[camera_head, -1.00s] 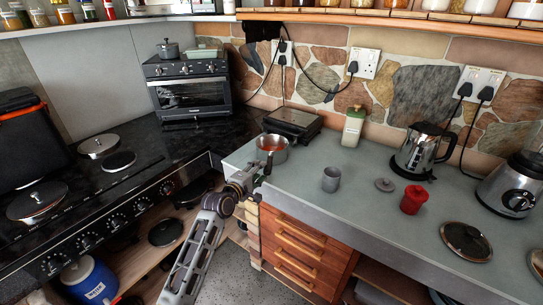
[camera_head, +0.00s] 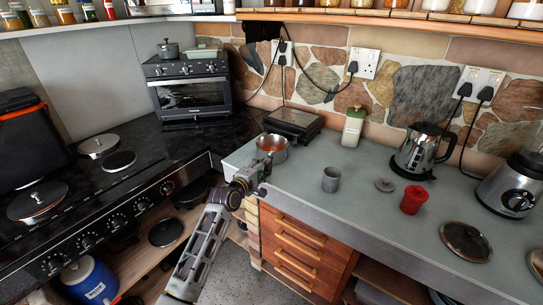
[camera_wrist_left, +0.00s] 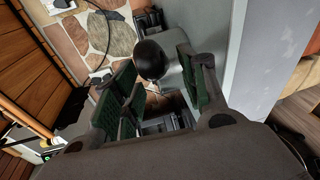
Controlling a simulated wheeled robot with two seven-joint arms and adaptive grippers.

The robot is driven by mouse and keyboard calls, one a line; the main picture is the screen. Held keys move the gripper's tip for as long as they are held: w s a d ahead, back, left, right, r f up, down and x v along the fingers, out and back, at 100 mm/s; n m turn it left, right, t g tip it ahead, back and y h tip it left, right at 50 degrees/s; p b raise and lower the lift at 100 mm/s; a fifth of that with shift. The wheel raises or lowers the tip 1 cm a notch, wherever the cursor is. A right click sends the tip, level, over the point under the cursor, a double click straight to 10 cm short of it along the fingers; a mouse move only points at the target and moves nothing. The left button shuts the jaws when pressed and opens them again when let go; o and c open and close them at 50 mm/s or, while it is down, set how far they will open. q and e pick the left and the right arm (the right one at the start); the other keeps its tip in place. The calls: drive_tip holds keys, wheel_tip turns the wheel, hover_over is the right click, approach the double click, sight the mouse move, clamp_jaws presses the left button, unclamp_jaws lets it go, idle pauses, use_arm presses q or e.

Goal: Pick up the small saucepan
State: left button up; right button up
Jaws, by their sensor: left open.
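The small saucepan (camera_head: 272,148), steel with a reddish-brown inside, stands upright on the grey counter near its left end. My left gripper (camera_head: 262,172) is at the counter's front edge, just in front of the saucepan, overlapping its handle side in the head view. In the left wrist view the gripper (camera_wrist_left: 160,88) is open, its green-padded fingers apart. A dark rounded thing (camera_wrist_left: 150,60) shows beyond and between the fingers; I cannot tell whether it is part of the saucepan. Contact with the handle cannot be made out. My right gripper is not in view.
A grey cup (camera_head: 331,179), red jar (camera_head: 413,200), kettle (camera_head: 422,152) and glass lid (camera_head: 466,242) stand to the right on the counter (camera_head: 370,225). A black press (camera_head: 293,122) is behind the saucepan. Another small pot (camera_head: 168,50) sits on the toaster oven (camera_head: 190,95).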

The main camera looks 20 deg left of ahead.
use_arm(q)
drive_tip(key=shift+x, duration=2)
drive_tip(key=shift+f, duration=0.1)
clamp_jaws()
drive_tip(key=shift+a, duration=0.1)
